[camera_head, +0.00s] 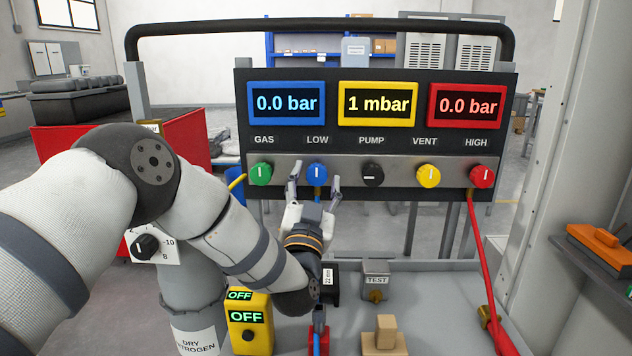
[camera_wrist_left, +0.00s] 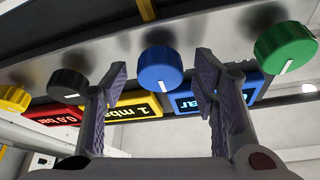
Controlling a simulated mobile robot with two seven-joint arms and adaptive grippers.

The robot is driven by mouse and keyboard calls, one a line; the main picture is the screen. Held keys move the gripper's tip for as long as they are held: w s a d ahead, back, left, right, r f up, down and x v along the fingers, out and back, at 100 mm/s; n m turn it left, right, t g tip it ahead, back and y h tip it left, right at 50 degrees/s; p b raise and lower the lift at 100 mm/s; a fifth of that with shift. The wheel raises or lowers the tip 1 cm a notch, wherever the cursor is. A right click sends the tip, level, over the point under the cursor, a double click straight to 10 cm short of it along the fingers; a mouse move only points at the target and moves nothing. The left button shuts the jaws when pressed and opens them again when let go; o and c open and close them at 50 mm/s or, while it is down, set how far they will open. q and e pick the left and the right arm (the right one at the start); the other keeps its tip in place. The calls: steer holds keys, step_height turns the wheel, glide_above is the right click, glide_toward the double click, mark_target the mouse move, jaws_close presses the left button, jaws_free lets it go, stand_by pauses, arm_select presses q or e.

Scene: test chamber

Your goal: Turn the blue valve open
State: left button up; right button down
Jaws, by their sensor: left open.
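The blue valve (camera_head: 317,174) is a round knob under the label LOW on the panel's grey strip. Its white mark stands vertical in the head view. My left gripper (camera_head: 315,186) is open just in front of and below it, with a fingertip toward either side. In the left wrist view the blue valve (camera_wrist_left: 160,69) lies ahead, between and beyond the two open fingers (camera_wrist_left: 160,85). A gap shows between the knob and the fingers, and I cannot see any contact. My right gripper is not in view.
The green knob (camera_head: 261,174) and black knob (camera_head: 372,174) flank the blue one. Yellow (camera_head: 428,176) and red (camera_head: 481,176) knobs sit farther right. The blue display (camera_head: 286,103) reads 0.0 bar. A red hose (camera_head: 474,240) hangs at the right. A yellow box (camera_head: 247,322) stands below.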

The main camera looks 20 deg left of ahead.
arm_select(q)
steer(key=shift+w+r, duration=0.1)
steer(key=shift+w, duration=0.25)
steer(key=shift+c, duration=0.6)
steer(key=c, duration=1)
steer(key=shift+c, duration=0.2)
